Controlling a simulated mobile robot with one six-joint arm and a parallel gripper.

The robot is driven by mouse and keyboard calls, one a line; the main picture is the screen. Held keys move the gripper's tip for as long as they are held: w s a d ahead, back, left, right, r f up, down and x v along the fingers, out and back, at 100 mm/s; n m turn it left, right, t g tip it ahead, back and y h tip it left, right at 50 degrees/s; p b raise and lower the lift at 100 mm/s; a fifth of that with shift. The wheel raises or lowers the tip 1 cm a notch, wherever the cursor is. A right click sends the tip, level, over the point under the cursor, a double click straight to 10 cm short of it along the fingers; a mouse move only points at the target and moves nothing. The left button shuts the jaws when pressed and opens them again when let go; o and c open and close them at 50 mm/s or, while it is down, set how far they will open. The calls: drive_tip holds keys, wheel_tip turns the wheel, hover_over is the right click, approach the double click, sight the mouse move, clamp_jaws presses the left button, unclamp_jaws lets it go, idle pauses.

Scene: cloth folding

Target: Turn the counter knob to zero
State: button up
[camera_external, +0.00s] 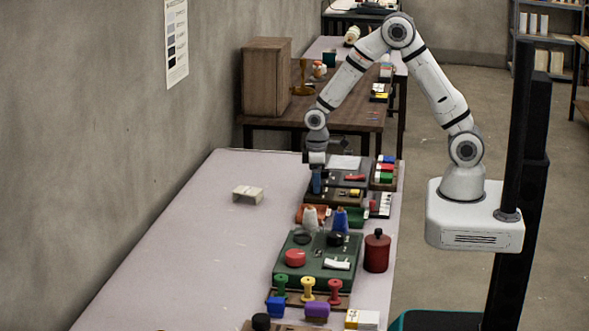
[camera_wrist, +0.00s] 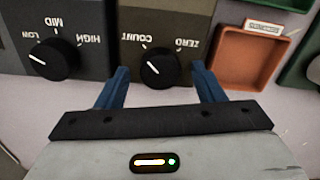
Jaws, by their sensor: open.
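The counter knob (camera_wrist: 161,69) is a round black dial on a dark panel, seen from above in the wrist view. The labels COUNT and ZERO appear upside down beyond it, COUNT at the left and ZERO at the right. Its white pointer mark points up and left in the picture, toward the COUNT side. My gripper (camera_wrist: 160,75) is open. Its two blue fingers stand one on each side of the knob, with gaps between. In the external view my gripper (camera_external: 316,186) points down over the dark panels; the knob cannot be made out there.
A second black knob (camera_wrist: 52,59) marked MID and HIGH sits to the left. An orange tray (camera_wrist: 257,54) lies to the right. In the external view, a green panel (camera_external: 318,264) and red canister (camera_external: 377,250) stand nearer; the table's left side (camera_external: 180,255) is mostly clear.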

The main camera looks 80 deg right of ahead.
drive_tip(key=shift+f, duration=0.2)
drive_tip(key=shift+c, duration=0.2)
drive_tip(key=c, duration=0.9)
drive_tip(key=shift+c, duration=0.2)
